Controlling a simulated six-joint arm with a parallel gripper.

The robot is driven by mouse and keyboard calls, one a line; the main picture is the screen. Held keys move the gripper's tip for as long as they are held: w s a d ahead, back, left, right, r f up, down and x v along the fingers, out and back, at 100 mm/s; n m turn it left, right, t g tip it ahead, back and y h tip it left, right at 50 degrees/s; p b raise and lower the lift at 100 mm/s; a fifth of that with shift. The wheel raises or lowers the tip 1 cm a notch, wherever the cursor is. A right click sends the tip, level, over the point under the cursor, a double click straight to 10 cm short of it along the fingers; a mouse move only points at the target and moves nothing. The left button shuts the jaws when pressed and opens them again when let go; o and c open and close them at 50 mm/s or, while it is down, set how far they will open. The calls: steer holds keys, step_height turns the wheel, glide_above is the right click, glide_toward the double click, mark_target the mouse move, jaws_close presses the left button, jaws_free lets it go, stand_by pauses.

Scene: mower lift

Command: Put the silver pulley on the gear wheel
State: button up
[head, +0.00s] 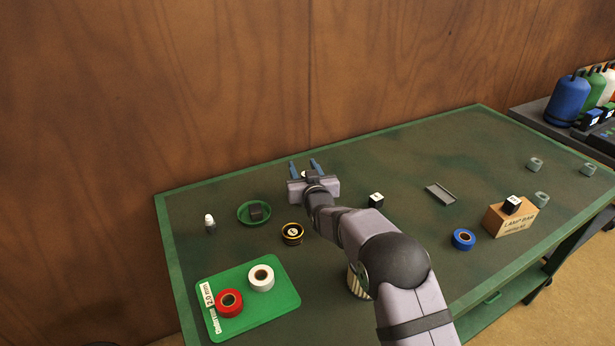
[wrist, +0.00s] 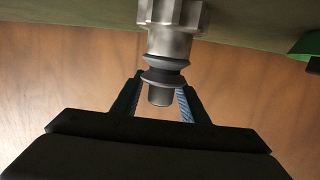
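My gripper (head: 304,167) is at the back of the green table, its two blue-padded fingers pointing toward the wooden wall. In the wrist view my gripper (wrist: 162,88) is open, with a finger on each side of the lower end of a stepped metal piece (wrist: 169,45). Gaps show beside this end. The piece has a bright silver toothed part, a silver cylinder, dark grey grooved rings and a short dark stub. I cannot tell which part is the silver pulley and which the gear wheel. In the head view the gripper mostly hides this piece.
A green dish (head: 241,218) with a dark block and a black-yellow roll (head: 292,234) lie left of my gripper. A green tray (head: 270,305) with red and white rolls is in front. A cardboard box (head: 510,220) stands farther right.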

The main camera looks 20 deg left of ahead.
steer(key=b+v, duration=0.1)
steer(key=v, duration=1.1)
steer(key=shift+b, duration=0.4)
